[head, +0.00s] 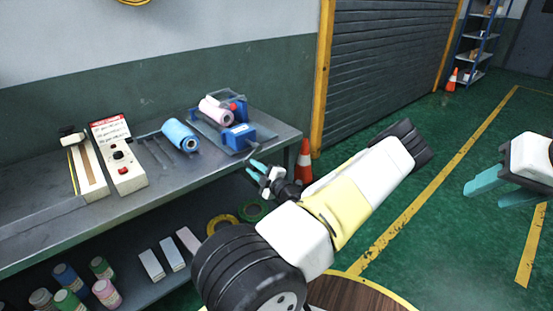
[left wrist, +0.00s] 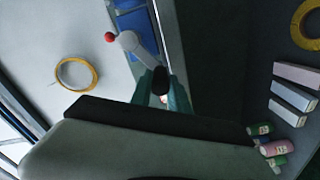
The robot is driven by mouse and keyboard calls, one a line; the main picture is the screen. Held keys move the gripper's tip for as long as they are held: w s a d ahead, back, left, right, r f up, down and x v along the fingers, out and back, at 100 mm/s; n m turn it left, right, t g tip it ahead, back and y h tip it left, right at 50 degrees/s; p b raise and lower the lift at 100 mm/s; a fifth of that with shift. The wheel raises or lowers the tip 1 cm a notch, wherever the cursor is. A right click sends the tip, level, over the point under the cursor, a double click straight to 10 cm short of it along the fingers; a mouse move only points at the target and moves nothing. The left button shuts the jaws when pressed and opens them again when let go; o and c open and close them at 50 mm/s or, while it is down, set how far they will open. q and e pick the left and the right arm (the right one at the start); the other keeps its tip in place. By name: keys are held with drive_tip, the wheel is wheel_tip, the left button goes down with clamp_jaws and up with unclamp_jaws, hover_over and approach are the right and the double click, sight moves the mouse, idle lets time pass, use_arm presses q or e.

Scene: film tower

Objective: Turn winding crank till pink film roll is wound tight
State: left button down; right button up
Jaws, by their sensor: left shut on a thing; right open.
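The pink film roll (head: 213,111) sits in the blue winding stand (head: 238,137) at the right end of the bench. From here I cannot tell how tight its film is. In the left wrist view the winding crank (left wrist: 138,50) shows as a pale arm with a red ball at one end and a dark grip at the other. My left gripper (head: 262,172) is shut on the crank's dark grip, and its teal fingers also show in the left wrist view (left wrist: 156,84). My right gripper (head: 512,182) is open and empty, at the far right over the floor.
A blue roll (head: 180,135) and a control box (head: 119,157) with a red-topped label stand left of the winder on the bench (head: 215,172). Bottles and white boxes (head: 160,258) fill the lower shelf. An orange cone (head: 305,162) stands by the bench end.

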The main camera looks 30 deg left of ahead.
use_arm(q)
drive_tip(key=c, duration=1.3)
unclamp_jaws()
drive_tip(key=shift+o, duration=0.2)
drive_tip(key=shift+d, duration=0.1)
drive_tip(key=v, duration=0.7)
drive_tip(key=shift+s+d, duration=0.15)
drive_tip(key=shift+d, duration=0.1)
